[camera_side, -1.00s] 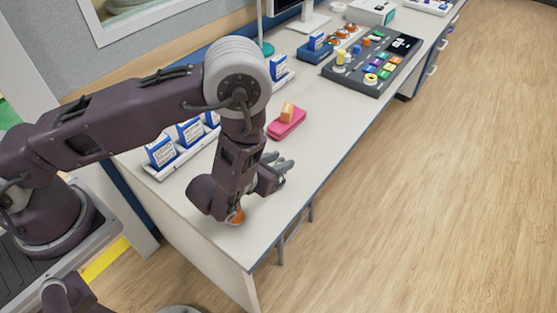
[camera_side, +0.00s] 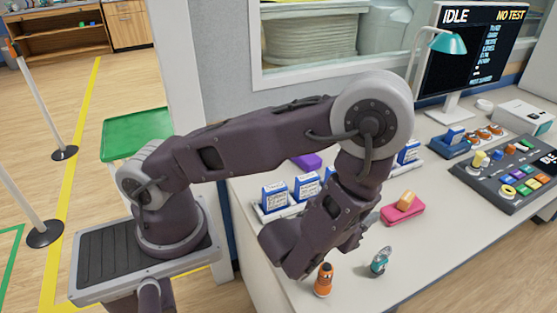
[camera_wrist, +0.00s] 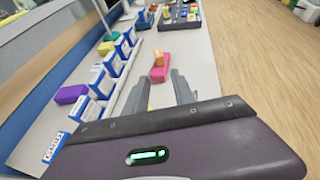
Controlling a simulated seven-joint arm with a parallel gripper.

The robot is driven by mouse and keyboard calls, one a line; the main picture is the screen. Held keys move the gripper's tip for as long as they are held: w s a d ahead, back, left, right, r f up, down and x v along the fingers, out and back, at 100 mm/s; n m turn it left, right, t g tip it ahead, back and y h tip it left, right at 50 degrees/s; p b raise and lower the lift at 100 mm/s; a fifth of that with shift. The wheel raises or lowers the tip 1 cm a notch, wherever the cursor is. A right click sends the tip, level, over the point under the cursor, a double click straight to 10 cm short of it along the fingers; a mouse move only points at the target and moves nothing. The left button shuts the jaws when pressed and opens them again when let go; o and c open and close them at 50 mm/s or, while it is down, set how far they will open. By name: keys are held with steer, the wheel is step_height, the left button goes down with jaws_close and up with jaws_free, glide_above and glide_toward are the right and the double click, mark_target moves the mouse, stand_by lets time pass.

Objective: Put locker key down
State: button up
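My gripper (camera_wrist: 160,82) is open in the wrist view, its two grey fingers apart with no object visibly held between them. In the side view my gripper (camera_side: 369,220) is partly hidden by my wrist, above the bench. A small orange item with a dark top (camera_side: 323,281) stands on the bench below my wrist. A small teal and grey item (camera_side: 380,262) stands to its right, apart from it and from my gripper. I cannot tell which of them, if either, is the locker key.
A pink block with an orange piece on top (camera_side: 403,209) lies beyond my gripper. Blue-and-white boxes (camera_side: 274,193) stand in a rack along the back. A button panel (camera_side: 510,178) is at the right. The front bench surface is largely clear.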

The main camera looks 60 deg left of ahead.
steer(key=a+r+n+y, duration=0.5)
steer(key=a+r, duration=0.3)
steer(key=s+a+r+n+g+y, duration=0.4)
steer(key=s+a+r+n+g, duration=0.2)
steer(key=s+a+n+g, duration=0.45)
steer(key=s+d+n+g+h, duration=0.25)
steer(key=s+n+h, duration=0.25)
steer(key=s+n, duration=0.65)
steer(key=d+r+n+t+h, duration=0.5)
steer(key=d+r+n+h, duration=0.1)
steer(key=d, duration=0.5)
steer(key=shift+w+d+t+h, duration=0.15)
steer(key=shift+w+t+h, duration=0.15)
steer(key=shift+h, duration=0.2)
